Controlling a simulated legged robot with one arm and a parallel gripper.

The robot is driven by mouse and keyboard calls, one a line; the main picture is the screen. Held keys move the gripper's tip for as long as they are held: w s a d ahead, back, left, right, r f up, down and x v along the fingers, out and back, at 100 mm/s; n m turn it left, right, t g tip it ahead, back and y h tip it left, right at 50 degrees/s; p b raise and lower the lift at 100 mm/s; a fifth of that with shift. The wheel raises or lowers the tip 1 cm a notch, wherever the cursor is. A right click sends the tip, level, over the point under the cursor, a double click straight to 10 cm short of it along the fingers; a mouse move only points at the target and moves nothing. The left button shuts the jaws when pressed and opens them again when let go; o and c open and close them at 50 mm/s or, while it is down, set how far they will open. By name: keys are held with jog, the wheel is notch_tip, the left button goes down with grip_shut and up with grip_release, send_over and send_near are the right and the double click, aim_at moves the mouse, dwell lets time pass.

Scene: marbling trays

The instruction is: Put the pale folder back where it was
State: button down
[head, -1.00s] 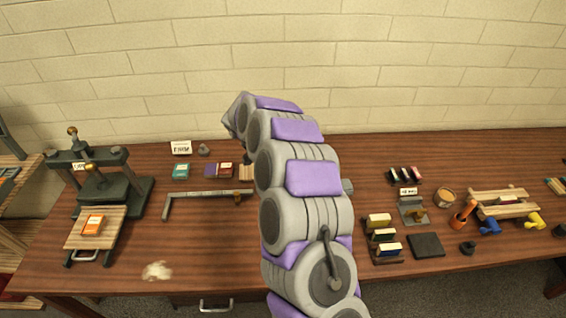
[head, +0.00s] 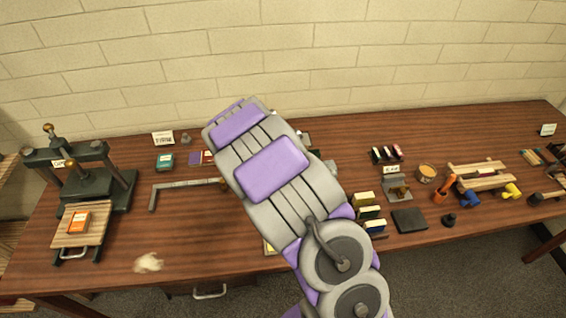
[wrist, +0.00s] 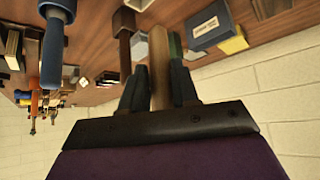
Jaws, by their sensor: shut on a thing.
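In the wrist view, a pale tan flat strip, which looks like the pale folder (wrist: 159,66), stands between the dark fingers of my gripper (wrist: 158,88). The fingers are shut on it, and its far end points away from the palm toward the tabletop. In the head view my arm covers the gripper and the folder, so their height above the table cannot be told there.
The wooden table (head: 130,240) holds a press (head: 85,185) with an orange book (head: 79,222) at left. A metal square (head: 185,185), a teal book (head: 164,162) and a label card (head: 163,138) lie left of my arm. A dark pad (head: 409,220) and a wooden frame (head: 482,170) are right.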

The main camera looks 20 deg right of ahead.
jog(key=f+b, duration=0.4)
jog(key=f, duration=0.1)
jog(key=s+f+b, duration=0.1)
jog(key=f, duration=0.1)
jog(key=shift+d+f+b, duration=0.2)
jog(key=shift+d+b, duration=0.05)
jog(key=shift+b, duration=0.15)
jog(key=shift+f+b, duration=0.45)
jog(key=shift+f, duration=0.05)
dwell(0.6)
